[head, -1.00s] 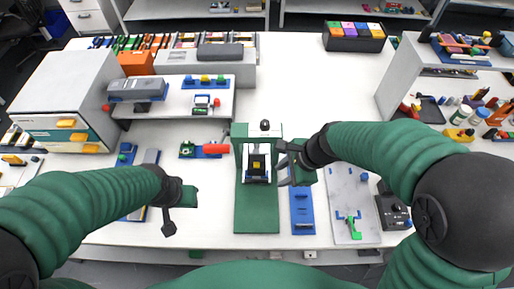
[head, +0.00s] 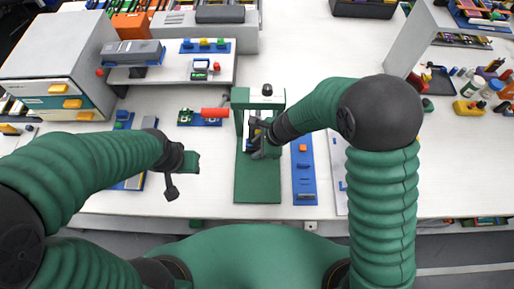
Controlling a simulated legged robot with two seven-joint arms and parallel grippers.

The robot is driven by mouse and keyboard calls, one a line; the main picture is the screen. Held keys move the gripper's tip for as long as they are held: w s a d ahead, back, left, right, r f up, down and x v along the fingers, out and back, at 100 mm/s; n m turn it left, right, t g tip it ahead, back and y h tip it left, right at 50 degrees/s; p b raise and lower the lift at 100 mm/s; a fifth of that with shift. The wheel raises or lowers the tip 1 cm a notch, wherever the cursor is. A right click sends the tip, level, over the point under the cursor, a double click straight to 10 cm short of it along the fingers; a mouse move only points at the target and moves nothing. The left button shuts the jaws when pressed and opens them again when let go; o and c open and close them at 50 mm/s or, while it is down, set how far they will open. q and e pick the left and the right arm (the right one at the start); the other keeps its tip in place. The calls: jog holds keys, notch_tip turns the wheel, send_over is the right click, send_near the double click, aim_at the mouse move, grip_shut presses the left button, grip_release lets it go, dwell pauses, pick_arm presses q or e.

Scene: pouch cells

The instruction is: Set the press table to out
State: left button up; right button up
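The green press (head: 240,118) stands upright in the middle of the bench, with its green base plate (head: 257,185) reaching toward me. The press table is mostly hidden inside the frame, behind my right gripper; I cannot tell its exact position. My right gripper (head: 258,143) is at the press opening, coming in from the right. Its fingers overlap the dark parts there, so I cannot tell whether it is open or touching. My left gripper (head: 182,177) is open and empty above the bench, left of the base plate.
A red cylinder (head: 214,113) on a blue-based fixture lies just left of the press. A blue strip (head: 303,170) with an orange piece lies right of the base plate. A raised shelf (head: 165,78) and a drawer cabinet (head: 52,60) stand at left.

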jog(key=shift+w+a+f, duration=0.1)
jog(key=shift+f, duration=0.2)
jog(key=shift+c, duration=0.2)
grip_shut()
dwell(1.1)
